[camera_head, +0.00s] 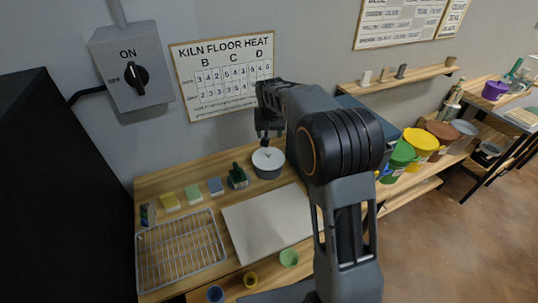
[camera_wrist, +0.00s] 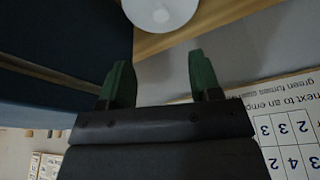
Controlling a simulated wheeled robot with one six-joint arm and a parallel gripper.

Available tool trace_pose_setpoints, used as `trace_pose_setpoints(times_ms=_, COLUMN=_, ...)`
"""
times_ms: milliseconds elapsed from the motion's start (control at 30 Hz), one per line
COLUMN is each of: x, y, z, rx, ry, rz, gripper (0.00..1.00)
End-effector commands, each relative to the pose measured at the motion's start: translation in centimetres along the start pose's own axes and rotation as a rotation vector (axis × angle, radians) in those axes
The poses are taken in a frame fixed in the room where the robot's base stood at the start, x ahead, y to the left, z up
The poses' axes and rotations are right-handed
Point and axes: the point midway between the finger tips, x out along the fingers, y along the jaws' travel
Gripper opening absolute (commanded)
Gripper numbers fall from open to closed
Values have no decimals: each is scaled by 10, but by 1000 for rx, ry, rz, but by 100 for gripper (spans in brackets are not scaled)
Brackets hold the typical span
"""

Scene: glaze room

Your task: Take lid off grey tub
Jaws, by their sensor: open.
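The grey tub (camera_head: 268,172) stands on the wooden bench, just beyond the pale board. A whitish round lid (camera_head: 267,157) with a small knob sits on top of it. The lid also shows, partly cut off, at the top edge of the wrist view (camera_wrist: 160,12). My gripper (camera_head: 266,140) is above the tub in the head view, apart from the lid as far as I can tell. In the wrist view my gripper (camera_wrist: 153,82) has its two green fingers spread with nothing between them, and the lid lies beyond the fingertips.
A dark green item (camera_head: 237,177) stands left of the tub, beside coloured blocks (camera_head: 193,194). A wire rack (camera_head: 180,254) and a pale board (camera_head: 268,225) lie in front. Small cups (camera_head: 289,258) stand nearer. Coloured buckets (camera_head: 420,143) are at the right. The wall is close behind.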

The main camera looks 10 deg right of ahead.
Motion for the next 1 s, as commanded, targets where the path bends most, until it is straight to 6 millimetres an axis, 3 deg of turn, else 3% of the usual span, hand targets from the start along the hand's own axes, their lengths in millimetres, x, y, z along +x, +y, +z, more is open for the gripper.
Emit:
trace_pose_setpoints(times_ms=433, x=74, y=1, z=-8, rx=11, ry=-6, rz=5, gripper=58)
trace_pose_setpoints(times_ms=767, x=95, y=1, z=-8, rx=11, ry=-4, rz=5, gripper=58)
trace_pose_setpoints(times_ms=1000, x=126, y=0, z=-8, rx=11, ry=-5, rz=5, gripper=58)
